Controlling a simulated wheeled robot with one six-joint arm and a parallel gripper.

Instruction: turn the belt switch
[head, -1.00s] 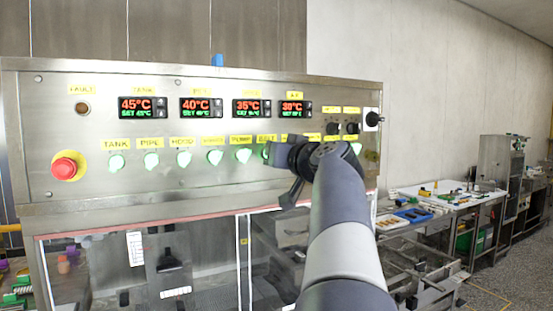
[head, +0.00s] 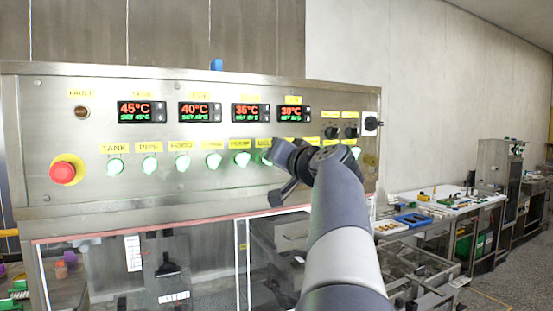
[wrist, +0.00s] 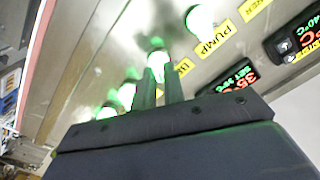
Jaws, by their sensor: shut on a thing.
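The belt switch (head: 262,157) is a green-lit knob in the row on the steel control panel, just right of the pump switch (head: 242,158). Its label is partly hidden by my gripper (head: 274,157). In the wrist view my gripper's two narrow fingers (wrist: 159,82) are closed on a glowing green knob, the belt switch (wrist: 157,61), beside the PUMP label (wrist: 212,39). The glow washes out the knob's edges, so its exact angle cannot be told.
Other lit switches, such as the tank switch (head: 115,167), stand close by in the row. Temperature displays (head: 200,111) sit above. A red emergency button (head: 66,171) is at far left. A workbench (head: 440,210) with trays stands at right.

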